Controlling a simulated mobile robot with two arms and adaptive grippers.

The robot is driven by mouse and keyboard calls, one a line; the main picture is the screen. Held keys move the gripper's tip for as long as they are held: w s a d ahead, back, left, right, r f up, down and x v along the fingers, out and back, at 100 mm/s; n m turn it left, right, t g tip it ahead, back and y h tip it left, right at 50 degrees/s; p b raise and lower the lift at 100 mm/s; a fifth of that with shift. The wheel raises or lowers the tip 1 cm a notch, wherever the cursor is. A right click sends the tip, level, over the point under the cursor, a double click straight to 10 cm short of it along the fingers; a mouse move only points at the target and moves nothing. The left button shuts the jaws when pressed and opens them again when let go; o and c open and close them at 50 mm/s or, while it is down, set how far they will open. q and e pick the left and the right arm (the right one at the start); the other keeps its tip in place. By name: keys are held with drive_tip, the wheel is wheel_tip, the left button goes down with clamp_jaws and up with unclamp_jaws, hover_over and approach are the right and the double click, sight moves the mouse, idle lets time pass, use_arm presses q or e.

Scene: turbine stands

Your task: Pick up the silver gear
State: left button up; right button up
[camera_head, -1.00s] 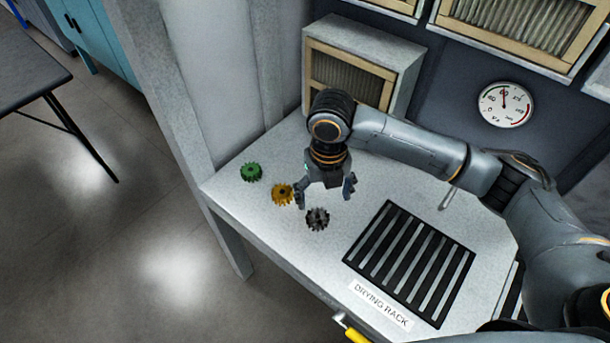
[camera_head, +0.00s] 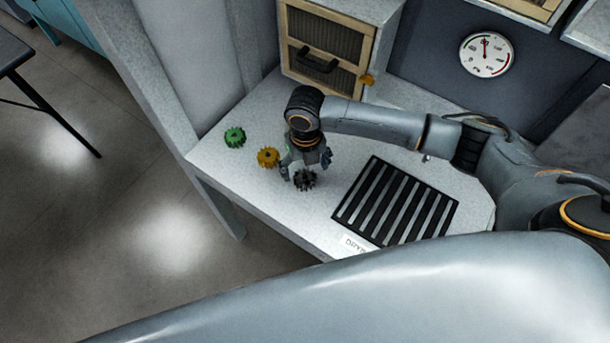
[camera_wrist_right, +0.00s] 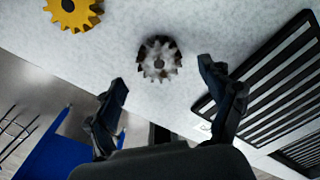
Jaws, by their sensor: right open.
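The silver gear (camera_head: 305,180) lies on the light worktop (camera_head: 250,200), left of the drying rack. It also shows in the right wrist view (camera_wrist_right: 159,59), ahead of and between the spread fingers. My right gripper (camera_head: 305,167) is open and empty, pointing down just above the silver gear in the head view. In the right wrist view the right gripper (camera_wrist_right: 168,95) has a clear gap between its fingers, and the gear is not between the pads. My left gripper is not in view.
An orange-yellow gear (camera_head: 268,157) lies close to the left of the right gripper, and a green gear (camera_head: 234,137) farther left. The black slatted drying rack (camera_head: 395,203) is on the right. A cabinet (camera_head: 325,50) stands behind. The worktop's front edge is near.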

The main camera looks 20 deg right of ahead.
sight(305, 177)
wheel_tip(305, 177, down, 3)
drive_tip(key=shift+f+p, duration=0.1)
drive_tip(key=shift+p, duration=0.3)
drive_tip(key=shift+f, duration=0.1)
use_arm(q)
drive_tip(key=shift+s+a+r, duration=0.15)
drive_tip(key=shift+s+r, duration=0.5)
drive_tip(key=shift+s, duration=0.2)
use_arm(e)
clamp_jaws()
